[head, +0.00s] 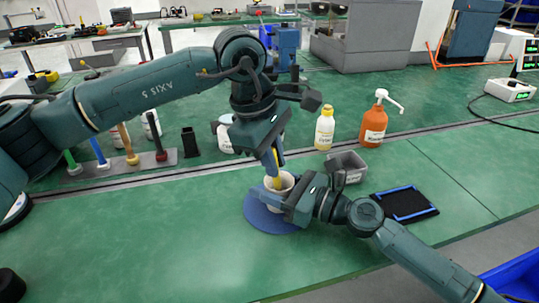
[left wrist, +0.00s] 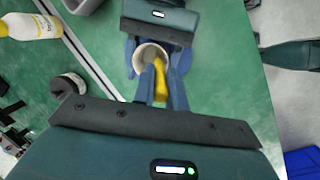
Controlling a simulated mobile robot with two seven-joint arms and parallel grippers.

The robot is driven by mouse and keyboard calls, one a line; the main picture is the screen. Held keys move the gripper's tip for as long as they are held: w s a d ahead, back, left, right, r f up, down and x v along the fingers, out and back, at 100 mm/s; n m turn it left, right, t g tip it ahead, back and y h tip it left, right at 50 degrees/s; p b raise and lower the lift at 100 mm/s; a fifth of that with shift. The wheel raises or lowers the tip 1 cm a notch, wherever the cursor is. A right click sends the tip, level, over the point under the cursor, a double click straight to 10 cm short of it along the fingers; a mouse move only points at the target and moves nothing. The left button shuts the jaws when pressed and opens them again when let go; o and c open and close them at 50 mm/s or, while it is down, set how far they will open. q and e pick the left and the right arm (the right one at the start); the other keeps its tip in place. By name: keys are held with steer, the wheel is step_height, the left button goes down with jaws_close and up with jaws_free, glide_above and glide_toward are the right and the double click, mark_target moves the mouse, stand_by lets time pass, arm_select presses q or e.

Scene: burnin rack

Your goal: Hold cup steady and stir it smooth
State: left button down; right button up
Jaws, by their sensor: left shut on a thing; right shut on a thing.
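A white cup (head: 284,181) stands at the blue round mat (head: 262,218). My right gripper (head: 288,195) is shut on the cup, its fingers on either side of it. My left gripper (head: 273,163) is above the cup, pointing down and shut on a yellow stirrer (head: 277,180). The stirrer's lower end reaches into the cup's mouth. In the left wrist view the cup (left wrist: 146,52) shows its open rim, with the yellow stirrer (left wrist: 160,82) between my left fingers. The cup's contents cannot be made out.
A grey bin (head: 347,163) and a black tray with blue strips (head: 405,204) lie to the right. A yellow-white bottle (head: 325,128) and an orange pump bottle (head: 374,125) stand behind. A rack (head: 120,163) with several coloured tools is at left.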

arm_select(q)
steer(key=shift+w+a, duration=0.25)
steer(key=shift+w, duration=0.1)
step_height(320, 180, up, 7)
steer(key=s, duration=0.1)
steer(key=shift+a+r, duration=0.15)
steer(key=shift+a, duration=0.3)
stand_by(0.4)
stand_by(0.6)
step_height(320, 180, up, 5)
steer(key=shift+f, duration=0.1)
stand_by(0.6)
stand_by(0.7)
